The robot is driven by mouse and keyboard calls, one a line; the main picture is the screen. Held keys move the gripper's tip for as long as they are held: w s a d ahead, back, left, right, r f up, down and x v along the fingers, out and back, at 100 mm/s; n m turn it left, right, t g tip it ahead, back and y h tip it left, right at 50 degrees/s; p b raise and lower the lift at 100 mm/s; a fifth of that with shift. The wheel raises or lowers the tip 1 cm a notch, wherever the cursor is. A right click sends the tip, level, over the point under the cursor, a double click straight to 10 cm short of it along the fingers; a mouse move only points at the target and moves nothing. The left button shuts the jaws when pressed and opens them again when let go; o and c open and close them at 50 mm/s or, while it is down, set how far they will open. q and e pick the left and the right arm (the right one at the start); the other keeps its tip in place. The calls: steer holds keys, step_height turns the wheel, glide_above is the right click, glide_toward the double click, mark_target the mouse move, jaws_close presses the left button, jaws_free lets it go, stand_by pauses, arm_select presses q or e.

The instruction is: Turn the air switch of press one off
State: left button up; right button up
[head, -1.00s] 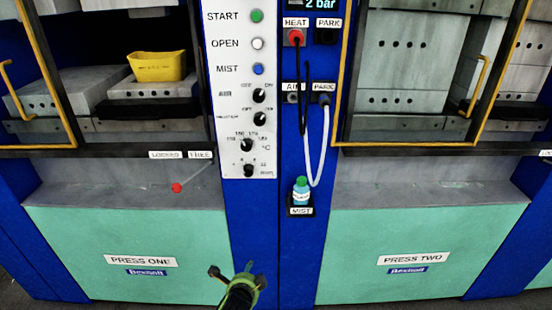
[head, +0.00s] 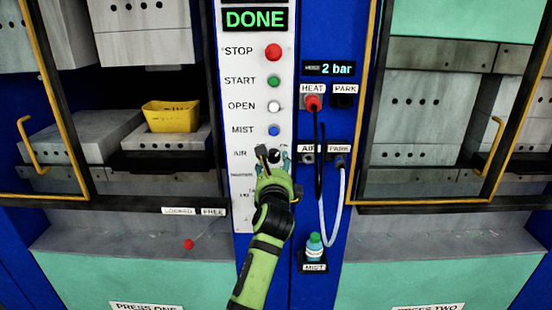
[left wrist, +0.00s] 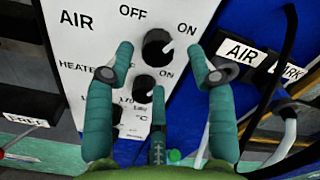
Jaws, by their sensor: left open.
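The black air knob (left wrist: 157,47) sits on the white control panel of press one, between the OFF and ON labels. Its pale mark appears to point toward ON. My left gripper (left wrist: 164,62) is open, with one green finger on each side of the knob, apart from it as far as I can tell. In the head view my left gripper (head: 274,164) is at the panel's air row, and the air knob (head: 274,154) shows partly behind it. My right gripper is not in view.
The heater knob (left wrist: 144,88) is just below the air knob. Right of the panel are the AIR socket (head: 307,157), hanging hoses (head: 320,190) and a mist bottle (head: 314,246). A yellow container (head: 171,116) stands inside press one. The display (head: 254,19) reads DONE.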

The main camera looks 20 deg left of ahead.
mark_target(274, 156)
arm_select(q)
steer(key=shift+x, duration=1.35)
steer(key=shift+a+f, duration=0.1)
jaws_close()
steer(key=shift+f, duration=0.1)
steer(key=n, duration=0.2)
steer(key=shift+f+n, duration=0.1)
steer(key=shift+n, duration=0.3)
steer(key=n+b, duration=0.1)
steer(key=n, duration=0.2)
steer(key=shift+n, duration=0.3)
steer(key=n, duration=0.2)
steer(key=n+b, duration=0.1)
steer(key=shift+d+n, duration=0.2)
steer(key=shift+n, duration=0.2)
steer(key=shift+n+b, duration=0.35)
steer(key=shift+n, duration=0.45)
steer(key=shift+r, duration=0.3)
